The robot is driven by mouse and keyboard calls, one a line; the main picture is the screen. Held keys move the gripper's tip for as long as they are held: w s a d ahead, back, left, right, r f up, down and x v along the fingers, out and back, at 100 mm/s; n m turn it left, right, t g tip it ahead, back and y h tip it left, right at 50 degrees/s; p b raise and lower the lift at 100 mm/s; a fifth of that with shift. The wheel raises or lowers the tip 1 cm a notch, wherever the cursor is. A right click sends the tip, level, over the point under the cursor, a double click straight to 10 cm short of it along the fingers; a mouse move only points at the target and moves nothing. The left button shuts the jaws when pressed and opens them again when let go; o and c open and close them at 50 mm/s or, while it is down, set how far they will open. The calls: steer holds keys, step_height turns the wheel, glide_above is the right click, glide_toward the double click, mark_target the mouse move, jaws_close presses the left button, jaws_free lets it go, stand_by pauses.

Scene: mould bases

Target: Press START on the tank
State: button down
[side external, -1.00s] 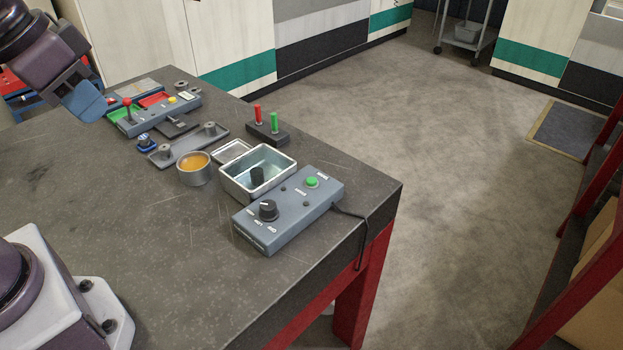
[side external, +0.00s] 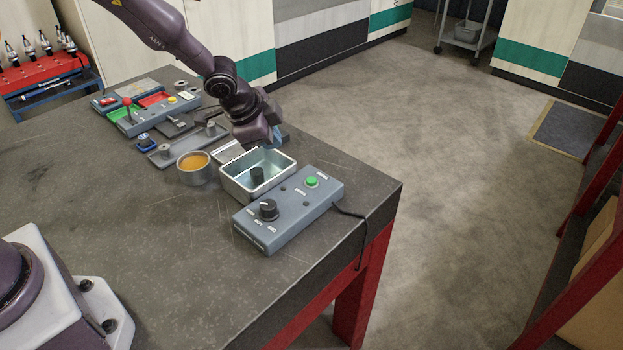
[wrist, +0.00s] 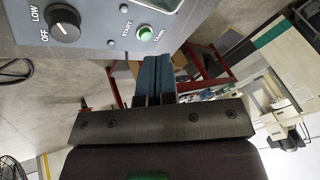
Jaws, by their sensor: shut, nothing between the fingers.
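The tank (side external: 234,188) is an open metal box with a dark cylinder inside. Its grey control box (side external: 287,222) stands in front, with a black knob (side external: 268,210) and a green button (side external: 311,181). In the wrist view the green button (wrist: 146,33) is at the top, beside lettering that includes START. The knob (wrist: 64,24) shows there with OFF and LOW marks. My gripper (wrist: 154,72) is shut and empty, its blue fingers pointing towards the box. In the side view my gripper (side external: 277,137) is beyond the tank, apart from the button.
A cup of orange liquid (side external: 194,168) stands left of the tank. A cable (side external: 352,213) runs off the table's right edge.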

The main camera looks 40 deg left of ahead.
mark_target(312, 182)
steer(key=w+d+r+m+t+h, duration=0.1)
steer(key=w+d+m+t+h, duration=0.1)
steer(key=w+d+m+h, duration=0.1)
steer(key=w+d+m, duration=0.1)
steer(key=w+d, duration=0.1)
steer(key=w, duration=0.1)
steer(key=shift+r+t, duration=0.2)
steer(key=shift+t, duration=0.1)
steer(key=shift+d, duration=0.1)
steer(key=shift+f, duration=4.4)
steer(key=shift+s+f, duration=0.1)
steer(key=shift+f, duration=0.05)
steer(key=shift+f, duration=0.3)
